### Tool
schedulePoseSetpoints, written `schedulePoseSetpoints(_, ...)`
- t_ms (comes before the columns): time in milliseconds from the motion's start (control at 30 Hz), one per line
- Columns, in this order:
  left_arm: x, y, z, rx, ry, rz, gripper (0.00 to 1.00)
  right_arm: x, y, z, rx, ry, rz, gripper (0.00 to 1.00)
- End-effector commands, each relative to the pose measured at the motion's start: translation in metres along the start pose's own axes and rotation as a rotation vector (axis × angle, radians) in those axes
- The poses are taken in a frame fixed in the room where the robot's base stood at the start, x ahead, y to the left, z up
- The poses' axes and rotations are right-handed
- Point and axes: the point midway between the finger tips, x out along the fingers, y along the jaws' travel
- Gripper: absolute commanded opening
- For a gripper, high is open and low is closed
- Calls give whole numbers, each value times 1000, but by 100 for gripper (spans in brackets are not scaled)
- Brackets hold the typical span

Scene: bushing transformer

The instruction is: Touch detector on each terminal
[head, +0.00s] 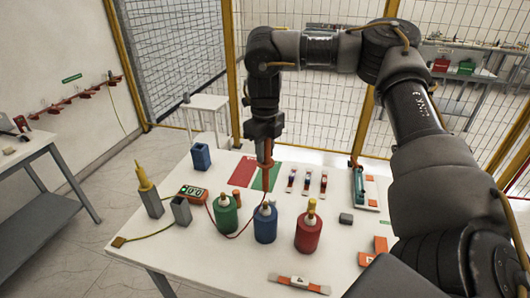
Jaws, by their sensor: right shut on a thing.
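My right gripper (266,146) points straight down over the table and is shut on a slim red-orange detector probe (266,178). The probe hangs upright, its lower end at the top of the blue bushing (265,228); I cannot tell whether it touches the terminal (265,208). A green bushing (226,220) stands to the left and a red bushing (308,235) to the right, each with a pale or brass terminal on top. A small red meter box (193,194) with a lit green display stands left of the green bushing, a red wire running from it. My left gripper is out of view.
The white table (205,262) also holds a grey holder (181,211), a yellow-tipped tool in a grey holder (152,200), a blue cup (201,157), a red and green mat (246,172), several small red-tipped parts behind, and an orange-ended bar (298,284) at the front.

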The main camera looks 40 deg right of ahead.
Motion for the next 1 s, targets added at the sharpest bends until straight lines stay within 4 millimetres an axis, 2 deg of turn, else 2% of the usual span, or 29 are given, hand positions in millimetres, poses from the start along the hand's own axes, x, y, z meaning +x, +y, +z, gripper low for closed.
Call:
schedulePoseSetpoints(67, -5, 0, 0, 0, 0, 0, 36, -10, 0, 0, 0, -2, -1, 2)
schedulePoseSetpoints(600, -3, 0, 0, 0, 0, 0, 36, -52, 0, 0, -1, -2, -2, 2)
schedulePoseSetpoints(1000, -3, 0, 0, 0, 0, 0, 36, -58, 0, 0, 0, -1, 0, 2)
